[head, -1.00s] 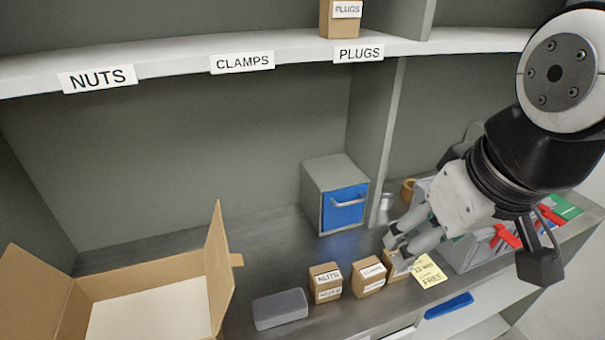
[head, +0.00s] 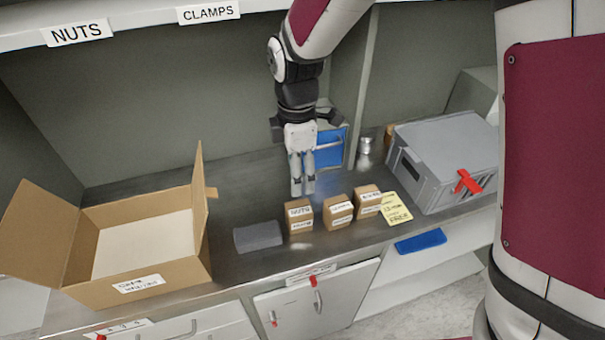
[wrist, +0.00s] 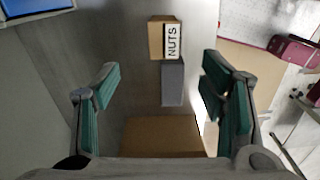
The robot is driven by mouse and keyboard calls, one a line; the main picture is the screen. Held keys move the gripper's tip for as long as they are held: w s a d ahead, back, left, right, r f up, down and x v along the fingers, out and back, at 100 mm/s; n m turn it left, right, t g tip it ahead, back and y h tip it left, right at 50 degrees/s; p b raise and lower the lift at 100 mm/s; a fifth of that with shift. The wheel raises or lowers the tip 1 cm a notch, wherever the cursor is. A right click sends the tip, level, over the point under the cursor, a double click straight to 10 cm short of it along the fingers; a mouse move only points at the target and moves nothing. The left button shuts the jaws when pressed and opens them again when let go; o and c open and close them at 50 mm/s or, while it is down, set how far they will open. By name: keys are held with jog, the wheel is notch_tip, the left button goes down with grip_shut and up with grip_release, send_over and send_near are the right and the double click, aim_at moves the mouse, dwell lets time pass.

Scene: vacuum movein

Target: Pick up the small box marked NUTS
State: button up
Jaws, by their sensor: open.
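The small brown box marked NUTS (head: 299,222) stands on the dark counter, leftmost of three small boxes. In the wrist view the NUTS box (wrist: 157,38) lies ahead of the fingertips, its white label facing up to the camera. My gripper (head: 302,190) points down just behind and above the box in the head view; its exact height over the counter is hard to tell. The wrist view shows my gripper (wrist: 161,78) with its green-padded fingers wide apart and nothing held between them.
A grey block (head: 258,237) lies left of the NUTS box. Two similar boxes (head: 338,214) (head: 367,203) and a yellow note (head: 396,208) are on its right. An open carton (head: 140,266) stands left, a grey crate (head: 446,158) right, a blue-fronted cabinet (head: 331,146) behind.

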aim_at(299, 208)
notch_tip(299, 208, down, 9)
jog(key=shift+a+r+p, duration=0.1)
jog(key=shift+p, duration=0.25)
jog(key=f, duration=0.3)
jog(key=f+p, duration=0.1)
jog(key=shift+s+d+f, duration=0.2)
jog(key=shift+s+f, duration=0.05)
jog(key=shift+s, duration=0.1)
jog(key=shift+w+f, duration=0.1)
jog(key=shift+f, duration=0.35)
jog(key=c, duration=1.4)
jog(key=shift+r, duration=0.15)
